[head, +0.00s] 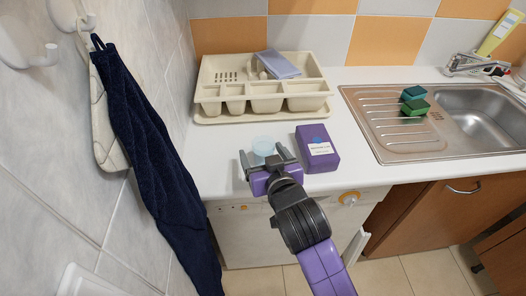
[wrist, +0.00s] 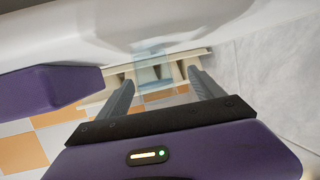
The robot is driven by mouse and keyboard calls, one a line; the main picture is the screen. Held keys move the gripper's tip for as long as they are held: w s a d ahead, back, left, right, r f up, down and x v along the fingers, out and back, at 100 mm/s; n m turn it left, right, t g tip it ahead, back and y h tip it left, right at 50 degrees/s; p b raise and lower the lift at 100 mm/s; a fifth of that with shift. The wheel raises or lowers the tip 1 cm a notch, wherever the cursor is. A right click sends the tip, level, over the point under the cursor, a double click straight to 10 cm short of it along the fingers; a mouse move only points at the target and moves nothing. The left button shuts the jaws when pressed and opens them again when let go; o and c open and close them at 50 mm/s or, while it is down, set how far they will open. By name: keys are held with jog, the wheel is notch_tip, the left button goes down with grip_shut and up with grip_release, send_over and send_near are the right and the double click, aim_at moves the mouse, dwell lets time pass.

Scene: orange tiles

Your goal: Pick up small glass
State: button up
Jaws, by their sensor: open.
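The small glass (head: 263,146) is a pale blue, see-through cup on the white counter, left of a purple box. In the wrist view the glass (wrist: 154,66) shows as a faint bluish shape ahead, in line with the gap between the fingers. My gripper (head: 262,156) is open and empty at the near side of the glass, with one finger to either side of it in the picture. The fingers also show spread apart in the wrist view (wrist: 161,80). Whether the fingertips reach around the glass I cannot tell.
The purple box (head: 317,155) stands close to the right of my gripper. A beige cutlery tray (head: 262,116) lies behind the glass. A dark blue towel (head: 150,150) hangs on the left wall.

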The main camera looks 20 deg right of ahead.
aim_at(261, 147)
jog(key=x, duration=0.5)
jog(key=shift+s+d+f, duration=0.1)
jog(key=shift+d+f, duration=0.1)
jog(key=shift+d, duration=0.15)
grip_shut()
jog(key=shift+r, duration=0.1)
